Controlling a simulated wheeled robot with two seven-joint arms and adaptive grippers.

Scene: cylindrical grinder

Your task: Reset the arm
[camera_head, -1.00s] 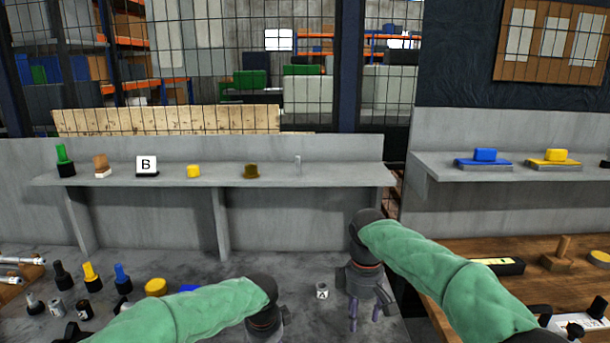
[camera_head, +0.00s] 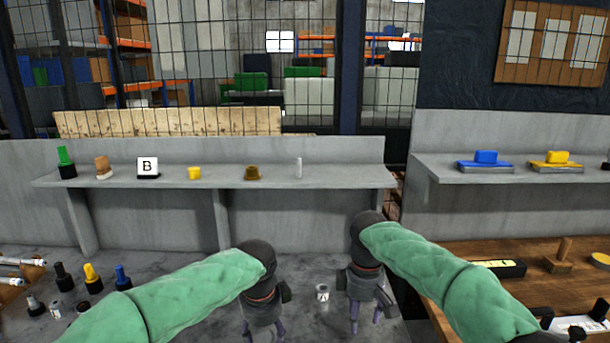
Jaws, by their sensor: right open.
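My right gripper (camera_head: 366,316) points down over the right part of the grey table, with its two fingers apart and nothing between them. My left gripper (camera_head: 263,331) also points down over the table, to the left of the right one. Its fingers show near the lower edge of the picture, and whether they are open is hard to tell. Both arms wear green sleeves. A small grey cylinder marked A (camera_head: 323,293) stands on the table between the two grippers, apart from both.
Several bottles, one with a blue top (camera_head: 122,277), stand at left. A wooden table (camera_head: 525,250) is at right.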

